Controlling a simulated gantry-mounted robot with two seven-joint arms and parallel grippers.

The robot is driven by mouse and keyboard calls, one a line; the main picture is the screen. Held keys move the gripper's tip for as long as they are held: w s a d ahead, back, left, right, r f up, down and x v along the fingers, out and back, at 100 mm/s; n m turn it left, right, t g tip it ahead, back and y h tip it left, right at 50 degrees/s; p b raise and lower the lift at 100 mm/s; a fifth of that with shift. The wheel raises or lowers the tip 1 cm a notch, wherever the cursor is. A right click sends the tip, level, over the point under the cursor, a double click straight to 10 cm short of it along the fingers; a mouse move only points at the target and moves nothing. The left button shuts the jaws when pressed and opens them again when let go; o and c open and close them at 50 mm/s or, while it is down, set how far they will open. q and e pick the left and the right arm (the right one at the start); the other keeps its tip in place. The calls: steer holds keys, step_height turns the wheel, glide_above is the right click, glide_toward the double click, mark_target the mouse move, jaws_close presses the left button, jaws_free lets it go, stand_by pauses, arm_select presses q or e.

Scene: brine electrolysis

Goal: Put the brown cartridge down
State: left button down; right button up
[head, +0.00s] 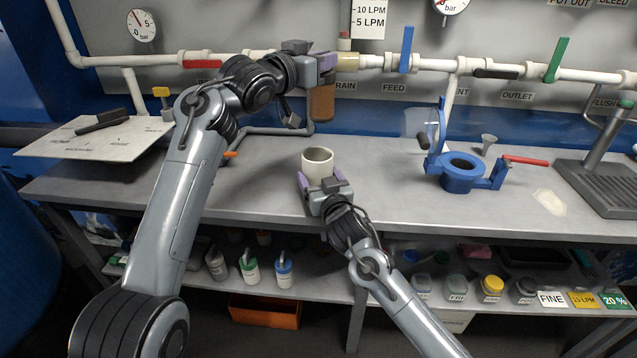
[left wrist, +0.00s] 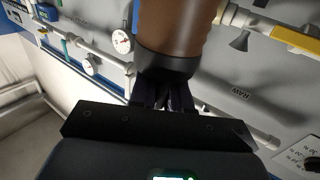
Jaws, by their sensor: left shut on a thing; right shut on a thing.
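The brown cartridge (head: 322,103) hangs upright below my left gripper (head: 322,66) in the head view, above the back of the bench. My left gripper is shut on its upper end, and the cartridge appears clear of the bench top. In the left wrist view the cartridge (left wrist: 182,28) shows brown with a dark end cap, which sits between the fingers (left wrist: 162,98). My right gripper (head: 320,184) is shut on a cream cup (head: 317,164), low over the bench's front middle. I cannot tell whether the cup touches the bench.
A blue ring-shaped stand (head: 461,182) with a red handle (head: 526,160) stands right of centre. A small grey funnel (head: 488,142) is behind it. White pipes with valves (head: 407,48) run along the back wall. A pale board (head: 95,140) lies at left. Bench between cup and blue stand is clear.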

arm_select(q)
steer(key=d+m+g+h, duration=0.1)
steer(key=d+h, duration=0.1)
steer(key=d, duration=0.2)
steer(key=shift+m+g+h, duration=0.5)
steer(key=shift+m+g, duration=0.3)
steer(key=shift+g, duration=0.1)
steer(key=a, duration=0.4)
steer(key=shift+a+f, duration=0.2)
steer(key=shift+f, duration=0.2)
steer(key=shift+a+f, duration=0.2)
steer(key=shift+f, duration=0.05)
step_height(320, 180, down, 17)
steer(key=shift+a+f, duration=0.1)
steer(key=shift+f, duration=0.15)
